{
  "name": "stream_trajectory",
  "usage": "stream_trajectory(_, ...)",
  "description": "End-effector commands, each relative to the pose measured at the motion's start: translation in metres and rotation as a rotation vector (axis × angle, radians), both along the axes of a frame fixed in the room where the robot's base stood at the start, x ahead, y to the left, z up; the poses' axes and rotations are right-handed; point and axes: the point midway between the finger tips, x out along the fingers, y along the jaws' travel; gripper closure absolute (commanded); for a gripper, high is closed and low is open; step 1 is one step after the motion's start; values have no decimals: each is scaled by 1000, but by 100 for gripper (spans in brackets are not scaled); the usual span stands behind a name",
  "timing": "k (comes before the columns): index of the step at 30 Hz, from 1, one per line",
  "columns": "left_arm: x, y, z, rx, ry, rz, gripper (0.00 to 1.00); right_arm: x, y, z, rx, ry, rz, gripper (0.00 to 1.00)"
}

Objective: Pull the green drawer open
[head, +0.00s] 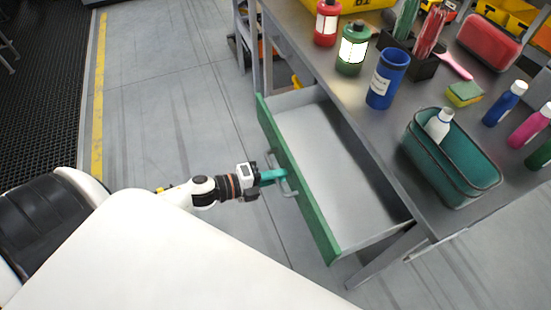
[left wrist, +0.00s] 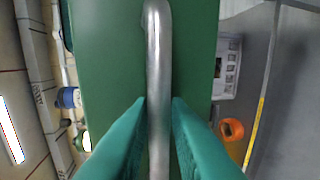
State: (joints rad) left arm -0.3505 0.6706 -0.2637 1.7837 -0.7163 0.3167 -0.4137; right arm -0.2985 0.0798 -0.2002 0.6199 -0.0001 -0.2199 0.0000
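The green drawer (head: 296,182) stands far out from under the metal workbench in the head view, its grey inside (head: 325,155) empty. Its green front fills the middle of the left wrist view (left wrist: 100,50). The silver bar handle (left wrist: 158,55) runs lengthwise there, between my two teal fingers. My left gripper (head: 283,174) is at the handle in the head view, with its arm coming from the left. In the left wrist view its fingers (left wrist: 159,105) close in on both sides of the bar and appear to grip it. My right gripper is not in view.
The workbench top (head: 400,130) holds a blue cup (head: 387,80), a teal basket (head: 448,185) with a white bottle, red and green bottles, a sponge and other items. Grey floor (head: 160,100) lies open left of the drawer. A bench leg (head: 385,258) stands by the drawer's near end.

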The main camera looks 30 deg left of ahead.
Motion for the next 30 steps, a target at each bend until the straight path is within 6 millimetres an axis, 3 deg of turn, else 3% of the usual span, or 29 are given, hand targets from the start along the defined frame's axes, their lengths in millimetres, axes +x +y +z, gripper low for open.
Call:
stream_trajectory(11,-7,5,1,-2,1,0,84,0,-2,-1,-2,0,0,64)
stream_trajectory(24,-72,55,17,0,4,1,84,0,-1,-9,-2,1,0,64)
stream_trajectory(30,-89,69,23,1,1,1,84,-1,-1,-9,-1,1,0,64)
